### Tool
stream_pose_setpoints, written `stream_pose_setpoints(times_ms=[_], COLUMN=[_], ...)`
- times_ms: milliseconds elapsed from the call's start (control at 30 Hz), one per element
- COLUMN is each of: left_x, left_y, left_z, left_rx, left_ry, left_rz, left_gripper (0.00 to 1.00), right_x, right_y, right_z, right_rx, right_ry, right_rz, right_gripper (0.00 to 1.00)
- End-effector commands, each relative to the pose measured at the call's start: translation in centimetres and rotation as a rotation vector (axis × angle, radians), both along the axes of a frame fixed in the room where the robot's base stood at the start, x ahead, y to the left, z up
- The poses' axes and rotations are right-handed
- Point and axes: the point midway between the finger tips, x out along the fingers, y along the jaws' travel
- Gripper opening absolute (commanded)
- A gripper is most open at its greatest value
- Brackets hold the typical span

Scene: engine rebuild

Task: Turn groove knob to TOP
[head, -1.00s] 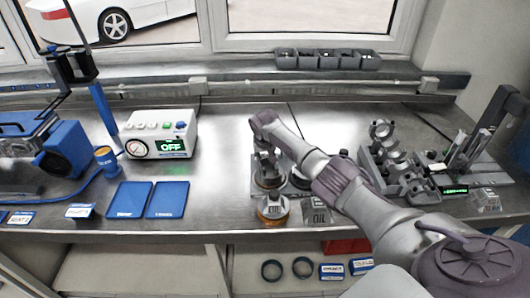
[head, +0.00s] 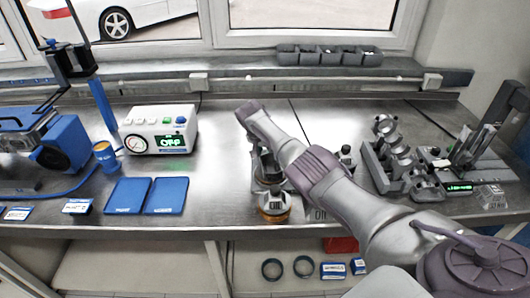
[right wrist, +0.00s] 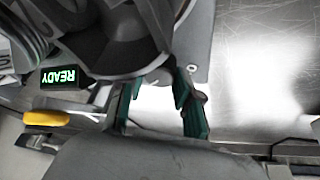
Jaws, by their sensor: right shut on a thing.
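My right gripper (head: 264,168) points down at the front middle of the bench, largely hidden behind my own forearm. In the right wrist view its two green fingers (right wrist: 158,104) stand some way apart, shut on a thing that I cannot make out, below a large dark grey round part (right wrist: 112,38). The groove knob cannot be told apart in either view. An amber-based round piece (head: 273,208) stands just in front of the gripper. A green display reading READY (right wrist: 66,76) shows upside down in the right wrist view. My left gripper is out of view.
A white box with a gauge and green display (head: 160,132) stands at the left. Two blue pads (head: 146,196) lie before it. A grey fixture with rings (head: 392,165) stands at the right. Dark bins (head: 328,56) line the back.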

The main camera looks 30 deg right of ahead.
Motion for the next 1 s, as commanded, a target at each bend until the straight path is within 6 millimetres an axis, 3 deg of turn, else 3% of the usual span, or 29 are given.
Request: stream_pose_setpoints(times_ms=[333,367,500,833,1000], left_x=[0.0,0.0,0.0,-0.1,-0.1], left_y=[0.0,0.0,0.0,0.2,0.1], left_z=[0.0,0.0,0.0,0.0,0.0], left_rx=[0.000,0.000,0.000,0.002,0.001], left_ry=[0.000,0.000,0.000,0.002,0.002], left_rz=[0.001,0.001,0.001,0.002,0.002], left_gripper=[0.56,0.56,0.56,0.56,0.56], right_x=[0.0,0.0,0.0,0.0,0.1], right_y=[-0.1,-0.1,-0.1,0.0,-0.1], right_z=[0.0,0.0,0.0,0.3,2.7], right_rx=[0.000,0.000,0.000,0.001,-0.001], right_ry=[0.000,0.000,-0.001,-0.001,-0.006], right_rz=[-0.003,-0.003,-0.002,-0.001,-0.001], right_gripper=[0.00,0.38,0.58,0.58,0.58])
